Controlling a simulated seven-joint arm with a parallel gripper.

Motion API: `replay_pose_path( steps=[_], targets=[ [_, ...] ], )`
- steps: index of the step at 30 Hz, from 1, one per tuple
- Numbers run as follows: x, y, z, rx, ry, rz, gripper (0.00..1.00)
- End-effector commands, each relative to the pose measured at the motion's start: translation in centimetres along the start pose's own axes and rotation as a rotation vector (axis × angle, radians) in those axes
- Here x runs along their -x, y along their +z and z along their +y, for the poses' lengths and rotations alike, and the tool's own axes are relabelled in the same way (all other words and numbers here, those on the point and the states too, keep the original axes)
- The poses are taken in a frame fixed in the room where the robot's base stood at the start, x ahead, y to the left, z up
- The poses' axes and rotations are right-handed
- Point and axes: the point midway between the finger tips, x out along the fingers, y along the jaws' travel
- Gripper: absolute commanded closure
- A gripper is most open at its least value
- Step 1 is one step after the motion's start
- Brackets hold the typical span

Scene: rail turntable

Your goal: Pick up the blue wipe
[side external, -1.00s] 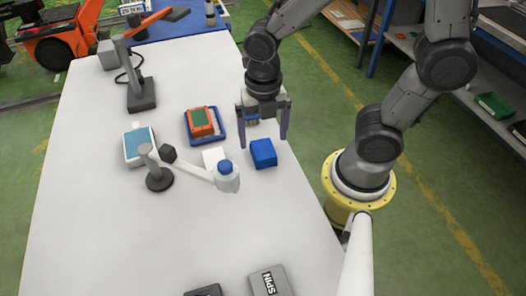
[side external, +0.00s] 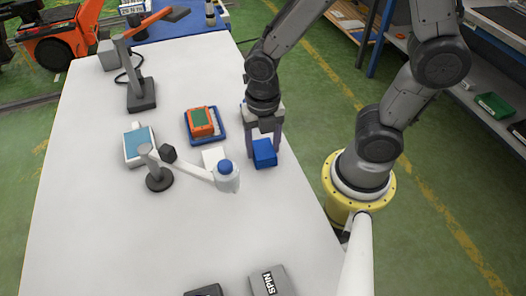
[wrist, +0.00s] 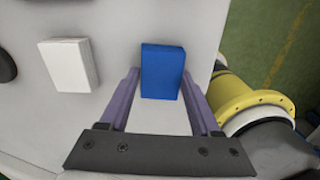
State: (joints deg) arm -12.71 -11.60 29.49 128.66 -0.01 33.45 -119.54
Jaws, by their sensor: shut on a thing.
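The blue wipe (side external: 264,154) is a small blue block on the white table, near the edge by my base. My gripper (side external: 264,143) is down over it, one finger on each side, shut on it. In the wrist view the blue wipe (wrist: 162,72) sits between the purple-grey fingertips of my gripper (wrist: 161,78). It looks to be at table height; I cannot tell whether it is clear of the surface.
A white block (wrist: 69,65) lies left of the wipe. A white arm with a blue-capped end (side external: 226,177) reaches close by. A blue tray (side external: 219,135) holds an orange device (side external: 201,122). A grey SPIN box (side external: 271,281) is at the front. The table (side external: 110,230) is clear at front left.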

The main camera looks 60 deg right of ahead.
Motion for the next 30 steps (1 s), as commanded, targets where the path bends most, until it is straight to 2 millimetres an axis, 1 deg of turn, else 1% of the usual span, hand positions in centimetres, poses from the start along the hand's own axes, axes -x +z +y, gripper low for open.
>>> replay_pose_path(
  steps=[1,2,11,16,20,23,28,30],
  targets=[
    [0.0,0.0,0.0,0.0,0.0,0.0,0.86],
    [0.0,0.0,0.0,0.0,0.0,0.0,0.89],
    [0.3,0.0,0.1,0.0,0.002,-0.001,0.89],
    [1.5,0.1,0.1,0.0,0.003,-0.002,0.89],
    [3.5,0.0,-0.1,0.0,0.006,-0.003,0.89],
    [5.4,-0.8,-1.5,0.0,0.009,-0.005,0.89],
    [9.4,-2.5,-4.5,0.0,0.01,-0.006,0.89],
    [10.0,-3.4,-6.0,0.0,0.006,-0.004,0.89]
  ],
)
